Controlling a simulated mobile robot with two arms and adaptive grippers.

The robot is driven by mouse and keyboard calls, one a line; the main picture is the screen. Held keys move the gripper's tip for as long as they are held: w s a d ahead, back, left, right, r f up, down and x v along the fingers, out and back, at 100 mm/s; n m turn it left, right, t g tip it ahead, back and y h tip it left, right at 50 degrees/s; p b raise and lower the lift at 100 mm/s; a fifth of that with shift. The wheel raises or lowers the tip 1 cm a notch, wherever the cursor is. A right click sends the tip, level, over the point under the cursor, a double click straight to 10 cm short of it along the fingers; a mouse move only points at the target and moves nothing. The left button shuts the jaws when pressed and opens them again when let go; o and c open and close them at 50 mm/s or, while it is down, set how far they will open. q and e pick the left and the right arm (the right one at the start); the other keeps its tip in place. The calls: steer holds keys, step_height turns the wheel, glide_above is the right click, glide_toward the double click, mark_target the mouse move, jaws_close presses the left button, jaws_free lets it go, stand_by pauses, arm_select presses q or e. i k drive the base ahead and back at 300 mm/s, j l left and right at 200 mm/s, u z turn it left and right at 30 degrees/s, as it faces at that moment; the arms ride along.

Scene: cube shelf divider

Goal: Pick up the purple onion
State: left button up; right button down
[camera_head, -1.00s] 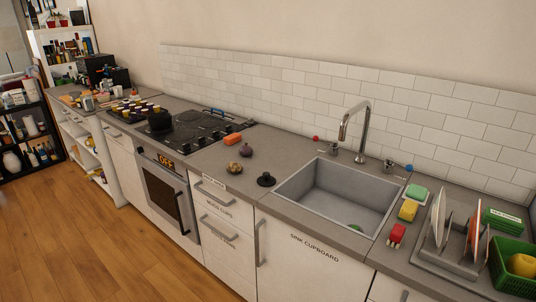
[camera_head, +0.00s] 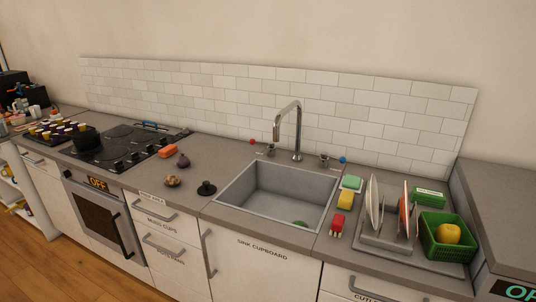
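The purple onion (camera_head: 183,161) is small, dark and round with a short tip. It stands on the grey counter between the stove and the sink. A brownish round object (camera_head: 172,181) lies just in front of it, and an orange block (camera_head: 168,152) lies behind it to the left. Neither of my grippers shows in the head view, and nothing touches the onion.
A black knob-like object (camera_head: 206,188) sits between the onion and the sink (camera_head: 280,191). The stove (camera_head: 110,146) holds a black pot (camera_head: 86,140). On the right are a dish rack (camera_head: 412,253), a green basket (camera_head: 440,250) with a yellow item, sponges and a red object (camera_head: 337,222).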

mark_target(183, 161)
steer(key=i+j+z, duration=0.2)
steer(key=i+j, duration=0.2)
steer(key=i+j+z, duration=0.25)
steer(key=i+j, duration=0.15)
steer(key=j, duration=0.15)
